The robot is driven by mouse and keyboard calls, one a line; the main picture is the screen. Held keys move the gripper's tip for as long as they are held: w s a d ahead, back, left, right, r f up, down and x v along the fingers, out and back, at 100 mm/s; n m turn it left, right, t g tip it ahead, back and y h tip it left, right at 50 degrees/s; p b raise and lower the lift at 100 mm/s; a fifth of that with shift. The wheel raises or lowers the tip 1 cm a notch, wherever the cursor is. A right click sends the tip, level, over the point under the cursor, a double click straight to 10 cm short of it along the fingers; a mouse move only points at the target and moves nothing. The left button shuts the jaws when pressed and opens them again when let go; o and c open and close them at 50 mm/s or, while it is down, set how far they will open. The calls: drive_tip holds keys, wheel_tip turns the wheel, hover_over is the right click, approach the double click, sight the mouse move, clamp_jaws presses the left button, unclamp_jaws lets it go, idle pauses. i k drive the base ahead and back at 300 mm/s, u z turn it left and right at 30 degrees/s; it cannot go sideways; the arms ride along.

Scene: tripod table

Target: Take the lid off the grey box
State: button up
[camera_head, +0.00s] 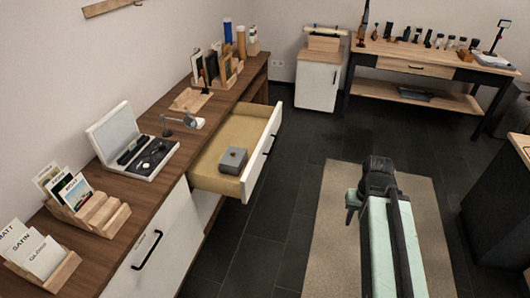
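The grey box (233,161) sits in the open drawer (212,186) of the long wooden counter, towards the drawer's front. Its top is covered by a flat grey lid (234,155) with a small dark spot on it. My arm (378,240) is at the lower right, over the beige mat, well apart from the drawer and the box. Its dark end (378,176) points away from the camera.
The pulled-out drawer juts into the dark floor (285,180). On the counter are a lamp (184,120), an open white case (130,140) and card racks (95,205). A workbench (430,65) stands at the back. Floor between drawer and mat (325,235) is clear.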

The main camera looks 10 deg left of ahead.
sight(234, 156)
drive_tip(key=z, duration=0.9)
drive_tip(key=i, duration=1.65)
drive_tip(key=u, duration=3.85)
drive_tip(key=i, duration=1.55)
drive_tip(key=z, duration=0.05)
